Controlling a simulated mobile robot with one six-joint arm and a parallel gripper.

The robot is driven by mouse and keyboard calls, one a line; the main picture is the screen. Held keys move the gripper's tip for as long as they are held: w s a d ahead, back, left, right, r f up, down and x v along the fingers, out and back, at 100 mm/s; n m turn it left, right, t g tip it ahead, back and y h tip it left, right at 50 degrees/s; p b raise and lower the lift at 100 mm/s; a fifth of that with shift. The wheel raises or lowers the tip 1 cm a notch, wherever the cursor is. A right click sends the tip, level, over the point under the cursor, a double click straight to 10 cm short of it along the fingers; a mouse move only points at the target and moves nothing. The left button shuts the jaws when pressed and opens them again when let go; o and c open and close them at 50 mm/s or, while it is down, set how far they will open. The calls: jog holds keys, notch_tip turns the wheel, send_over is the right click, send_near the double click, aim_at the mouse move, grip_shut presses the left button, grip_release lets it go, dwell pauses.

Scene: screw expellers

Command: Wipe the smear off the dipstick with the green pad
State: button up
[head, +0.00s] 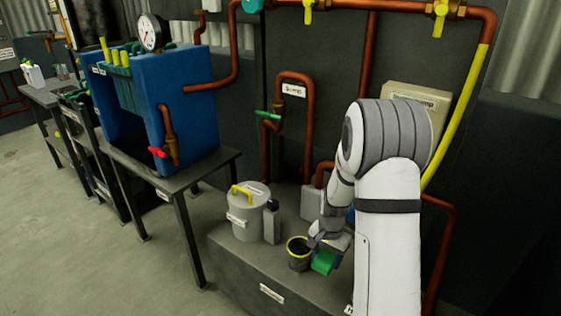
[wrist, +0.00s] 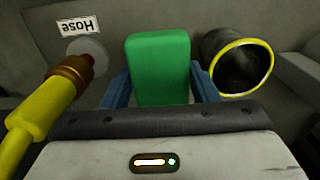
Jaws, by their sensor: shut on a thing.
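The green pad (head: 324,262) is in my gripper, low over the grey bench in the head view. In the wrist view the pad (wrist: 158,68) stands between the two blue fingers of my gripper (wrist: 160,88), which is shut on it. The pad's wiping face and what lies beyond it are hidden from the wrist camera. I cannot make out the dipstick or a smear in either view.
A dark cup with a yellow rim (head: 299,252) stands just left of the pad, and also shows in the wrist view (wrist: 243,68). A grey lidded can (head: 248,212) and a small grey bottle (head: 271,223) stand further left. A yellow hose (wrist: 35,112) with a brass fitting is close by.

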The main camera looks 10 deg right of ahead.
jog(key=w+a+r+n, duration=0.3)
jog(key=a+r+n, duration=0.5)
jog(key=a+n, duration=0.1)
notch_tip(320, 180, up, 14)
jog(key=s+p, duration=0.2)
jog(key=p, duration=2.3)
jog(key=shift+s+d, duration=0.15)
jog(key=shift+s, duration=0.1)
